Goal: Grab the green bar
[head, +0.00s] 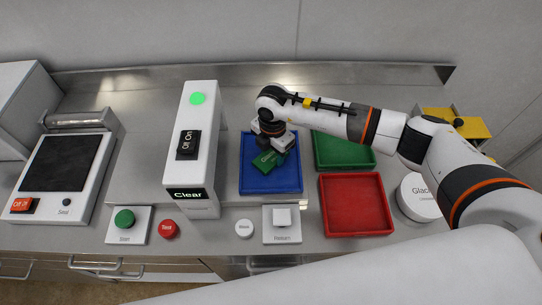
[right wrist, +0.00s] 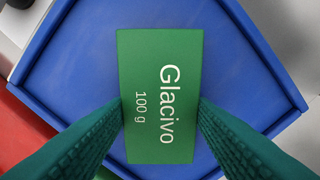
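The green bar (right wrist: 155,80), labelled "Glacivo 100 g", is in the blue tray (head: 246,182). It also shows in the head view (head: 264,162), partly covered by my right gripper. My right gripper (right wrist: 160,100) is over the tray with one finger on each long side of the bar. Both fingertips appear to touch the bar's edges, so it looks shut on the bar. I cannot tell whether the bar is clear of the tray floor. My left gripper is not in view.
A green tray (head: 345,160) and a red tray (head: 355,205) stand to the right. A white round container (head: 418,198) is at the far right. A white machine post (head: 197,150) stands close left of the blue tray. Buttons line the front edge.

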